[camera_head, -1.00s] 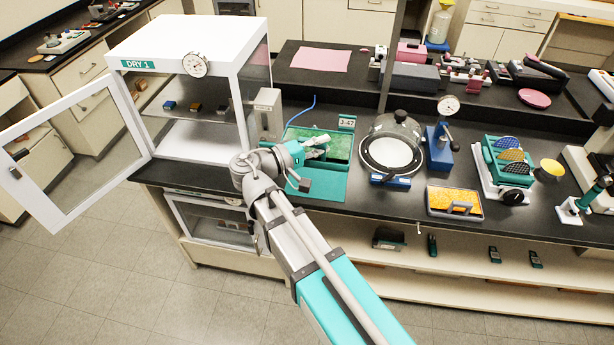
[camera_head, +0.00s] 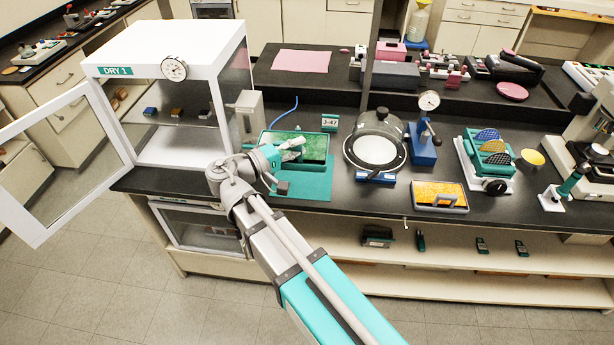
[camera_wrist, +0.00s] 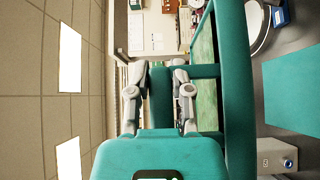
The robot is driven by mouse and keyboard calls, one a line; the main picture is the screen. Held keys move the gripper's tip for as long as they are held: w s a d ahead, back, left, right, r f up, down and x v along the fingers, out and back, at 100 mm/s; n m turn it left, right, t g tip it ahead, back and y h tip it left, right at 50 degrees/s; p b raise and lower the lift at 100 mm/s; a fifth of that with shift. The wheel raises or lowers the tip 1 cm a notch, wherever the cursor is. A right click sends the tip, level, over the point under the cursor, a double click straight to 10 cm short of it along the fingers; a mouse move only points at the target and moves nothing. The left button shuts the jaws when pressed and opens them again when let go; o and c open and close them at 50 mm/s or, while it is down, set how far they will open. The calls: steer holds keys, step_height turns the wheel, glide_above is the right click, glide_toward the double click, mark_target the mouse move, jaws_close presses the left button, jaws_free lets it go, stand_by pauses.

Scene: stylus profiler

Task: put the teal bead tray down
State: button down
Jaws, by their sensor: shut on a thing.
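The teal bead tray (camera_head: 316,149), filled with green beads, is in the head view in front of a tag reading J-47. My gripper (camera_head: 289,152) is at its near left side. In the wrist view my gripper (camera_wrist: 160,72) is shut on the tray's teal handle, and the tray's teal rim (camera_wrist: 236,110) runs beside it with green beads showing behind. A teal mat (camera_head: 305,187) lies on the bench just in front of the tray in the picture. In the wrist view the tray looks raised, with a gap to the mat (camera_wrist: 295,88).
An open-doored DRY 1 cabinet (camera_head: 170,50) stands left. Right are a round glass-lidded vessel (camera_head: 376,150), a blue dial stand (camera_head: 424,145), an orange bead tray (camera_head: 439,194) and a disc rack (camera_head: 488,165). A blue cable (camera_head: 285,115) lies behind the tray.

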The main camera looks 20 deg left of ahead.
steer(key=w+a+f+b, duration=0.1)
steer(key=a+f+b, duration=0.1)
steer(key=f+b, duration=0.5)
steer(key=w+a+f+b, duration=0.1)
steer(key=a+f+b, duration=0.1)
steer(key=f+b, duration=0.5)
steer(key=shift+w+a+f+m+b, duration=0.2)
steer(key=shift+a+f+m+b, duration=0.15)
steer(key=shift+f, duration=0.25)
steer(key=w+d+f+b, duration=0.1)
steer(key=w+f+b, duration=0.8)
steer(key=w, duration=0.4)
steer(key=shift+w, duration=0.15)
